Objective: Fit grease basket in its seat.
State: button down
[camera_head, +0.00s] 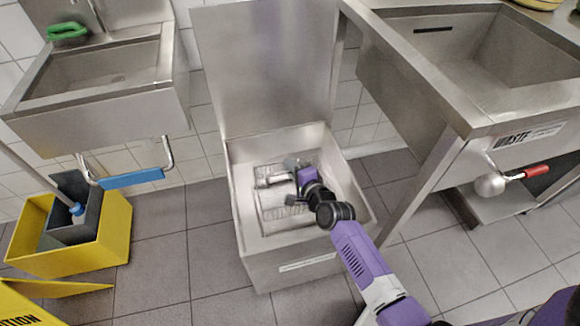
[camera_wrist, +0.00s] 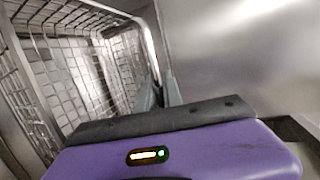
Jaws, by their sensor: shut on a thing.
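The grease basket (camera_head: 272,208) is a wire-mesh basket inside the open steel box (camera_head: 240,215) in the middle of the head view. In the wrist view the basket (camera_wrist: 85,65) fills the left side, and its mesh walls look tilted. My gripper (camera_head: 291,199) reaches down into the box from the right. The seat is hidden under the basket and arm. I cannot tell whether the basket rests on it.
The box's lid (camera_head: 265,70) stands raised behind it. A sink with a WASTE label (camera_head: 520,136) and its leg are close on the right. Another sink (camera_head: 100,110) with a blue handle (camera_head: 132,179) and a yellow bucket (camera_head: 95,245) are on the left. Floor in front is partly clear.

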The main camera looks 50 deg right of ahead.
aim_at(290, 187)
jog(key=shift+f+b, duration=3)
jog(key=shift+f, duration=0.25)
jog(key=shift+f+b, duration=0.3)
jog(key=shift+f, duration=0.1)
jog(key=c, duration=1.4)
grip_release()
jog(key=shift+f, duration=0.1)
jog(key=shift+p+v, duration=1.15)
jog(key=shift+v, duration=2.8)
